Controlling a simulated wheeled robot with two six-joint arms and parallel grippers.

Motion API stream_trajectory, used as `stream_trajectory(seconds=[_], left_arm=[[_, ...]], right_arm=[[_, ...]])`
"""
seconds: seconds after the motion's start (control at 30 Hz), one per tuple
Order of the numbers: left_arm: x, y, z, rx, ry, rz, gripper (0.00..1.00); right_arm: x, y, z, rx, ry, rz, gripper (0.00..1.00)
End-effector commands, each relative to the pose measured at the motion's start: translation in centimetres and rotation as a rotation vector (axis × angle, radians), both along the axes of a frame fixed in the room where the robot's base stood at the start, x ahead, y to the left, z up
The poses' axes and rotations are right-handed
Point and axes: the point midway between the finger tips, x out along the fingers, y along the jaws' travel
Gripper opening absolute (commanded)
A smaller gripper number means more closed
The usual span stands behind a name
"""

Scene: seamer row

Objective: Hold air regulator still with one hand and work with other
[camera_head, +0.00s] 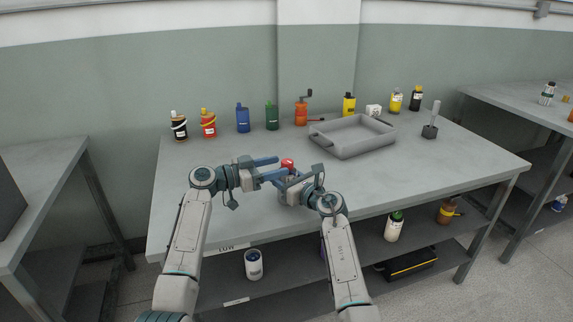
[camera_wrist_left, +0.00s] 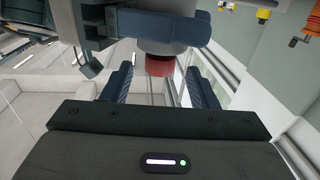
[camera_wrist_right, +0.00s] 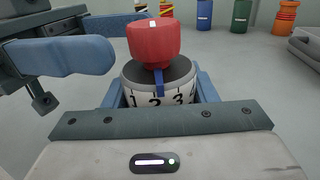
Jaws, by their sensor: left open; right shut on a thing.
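The air regulator has a red knob (camera_head: 287,162) above a dark collar and a white dial band with black numbers (camera_wrist_right: 157,97). A blue pointer strip shows under the knob. It stands upright over the near middle of the bench. My right gripper (camera_head: 285,184) is shut on the regulator's body, below the knob. My left gripper (camera_head: 277,167) is open at knob height, reaching in from the left. In the right wrist view one left finger (camera_wrist_right: 70,57) ends just left of the knob. The left wrist view shows the knob (camera_wrist_left: 159,66) ahead between the open fingers.
A grey tray (camera_head: 352,136) sits at the back right of the bench (camera_head: 420,160). Several bottles and an orange hand-cranked item (camera_head: 301,113) line the back edge. A grey block with an upright handle (camera_head: 430,131) stands far right. The bench's left part is clear.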

Motion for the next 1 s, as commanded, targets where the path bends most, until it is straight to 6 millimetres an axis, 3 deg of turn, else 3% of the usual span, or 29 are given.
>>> stream_trajectory(seconds=[0.2, 0.6, 0.83, 1.0], left_arm=[[1.3, -2.8, 0.0, 0.0, 0.001, 0.0, 0.54], [1.6, -3.6, 0.0, 0.0, 0.0, 0.001, 0.54], [1.6, -3.6, 0.0, 0.0, 0.0, 0.001, 0.1], [1.5, -3.7, 0.0, 0.001, 0.0, 0.023, 0.09]], right_arm=[[0.0, 0.0, -0.1, -0.001, 0.001, 0.0, 0.26], [0.0, 0.0, -0.1, -0.001, 0.001, 0.0, 0.26], [0.0, 0.0, -0.1, -0.001, 0.001, 0.0, 0.26], [0.0, 0.0, -0.1, -0.001, 0.001, 0.0, 0.26]])
